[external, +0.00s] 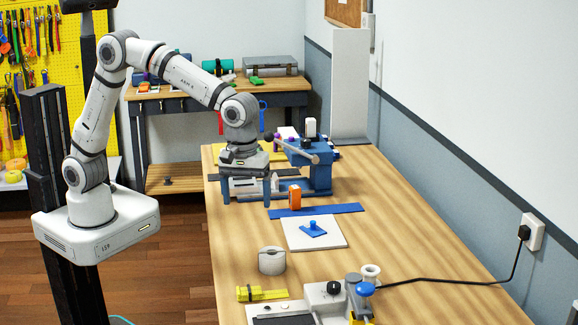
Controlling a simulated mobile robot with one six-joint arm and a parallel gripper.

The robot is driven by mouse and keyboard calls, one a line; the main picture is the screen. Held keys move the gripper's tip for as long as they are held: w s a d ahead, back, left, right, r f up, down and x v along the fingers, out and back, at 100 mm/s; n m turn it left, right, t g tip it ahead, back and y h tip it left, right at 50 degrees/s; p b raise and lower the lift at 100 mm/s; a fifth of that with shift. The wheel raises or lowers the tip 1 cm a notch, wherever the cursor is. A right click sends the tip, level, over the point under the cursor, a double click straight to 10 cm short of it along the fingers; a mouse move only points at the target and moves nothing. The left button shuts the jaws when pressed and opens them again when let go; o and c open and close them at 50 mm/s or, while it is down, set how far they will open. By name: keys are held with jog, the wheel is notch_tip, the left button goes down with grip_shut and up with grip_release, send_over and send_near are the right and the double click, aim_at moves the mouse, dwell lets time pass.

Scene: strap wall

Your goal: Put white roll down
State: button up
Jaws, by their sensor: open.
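A white roll (272,262), pale with a dark opening in its top, stands on the wooden table near its left edge. My gripper (250,192) points down over the far left part of the table, beyond the roll and apart from it. Its two blue fingers are spread wide. A pale piece shows between the fingers; I cannot tell whether it is part of the gripper or a thing behind it. A smaller white spool (371,272) stands farther right, by the device at the front.
A blue vise (312,170) stands just right of my gripper. An orange block (295,197), a blue strip (338,210) and a white plate (328,241) lie nearer. A yellow strap (266,294) and a grey device (322,302) are at the front. The table's right side is mostly clear.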

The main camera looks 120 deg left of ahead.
jog(key=s+d+r+m+t, duration=0.1)
jog(key=s+d+r+m, duration=0.2)
jog(key=s+m, duration=0.35)
jog(key=s+d+r+m, duration=0.2)
jog(key=s+d+m, duration=0.25)
jog(key=s, duration=0.35)
jog(key=s+d+f+m, duration=0.1)
jog(key=s+m, duration=0.4)
jog(key=s, duration=0.2)
jog(key=s+d+f+m+t, duration=0.1)
jog(key=s+m, duration=0.5)
jog(key=s, duration=0.2)
jog(key=shift+d+f+t, duration=0.3)
jog(key=shift+d, duration=0.05)
